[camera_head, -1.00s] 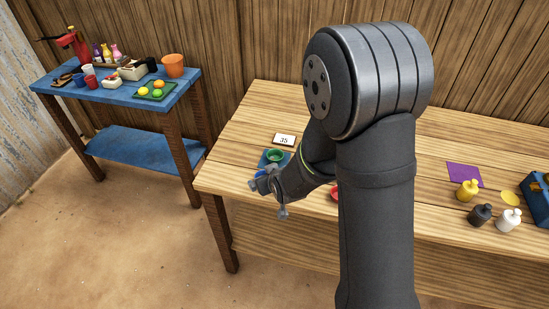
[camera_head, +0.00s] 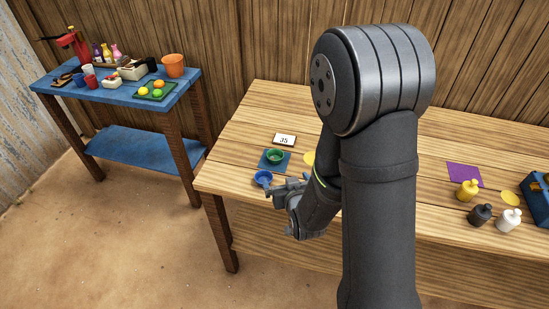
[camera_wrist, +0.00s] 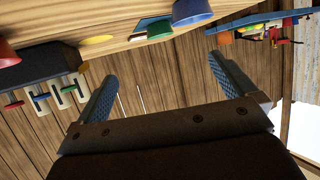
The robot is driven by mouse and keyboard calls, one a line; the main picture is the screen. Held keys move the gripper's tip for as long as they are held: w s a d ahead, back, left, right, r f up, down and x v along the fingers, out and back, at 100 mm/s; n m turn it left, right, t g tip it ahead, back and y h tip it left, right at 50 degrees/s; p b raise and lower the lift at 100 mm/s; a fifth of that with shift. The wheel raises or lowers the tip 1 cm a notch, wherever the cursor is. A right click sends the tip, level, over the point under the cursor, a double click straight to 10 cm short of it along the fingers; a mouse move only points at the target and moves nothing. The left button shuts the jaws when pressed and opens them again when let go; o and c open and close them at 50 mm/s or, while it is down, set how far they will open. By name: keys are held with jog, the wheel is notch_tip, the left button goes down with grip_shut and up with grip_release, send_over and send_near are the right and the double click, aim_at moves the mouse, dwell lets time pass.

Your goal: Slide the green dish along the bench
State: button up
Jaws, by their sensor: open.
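The green dish (camera_head: 275,156) sits on a teal square mat (camera_head: 264,165) near the bench's left end. It also shows at the top of the wrist view (camera_wrist: 160,31), which looks upside down. The blue dish (camera_head: 263,178) stands in front of it, near the bench's front edge, and shows in the wrist view (camera_wrist: 192,12). My gripper (camera_head: 280,208) is open and empty, to the right of and in front of the blue dish. In the wrist view its fingers (camera_wrist: 163,68) stand wide apart with nothing between them. A red dish (camera_wrist: 7,53) shows at that view's left edge.
A purple sheet (camera_head: 464,175) and bottles (camera_head: 480,213) are farther right. A blue side table (camera_head: 120,93) with goods stands left, across a gap.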

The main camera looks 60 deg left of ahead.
jog(key=shift+x, duration=1.45)
jog(key=v, duration=1)
jog(key=shift+x, duration=1.65)
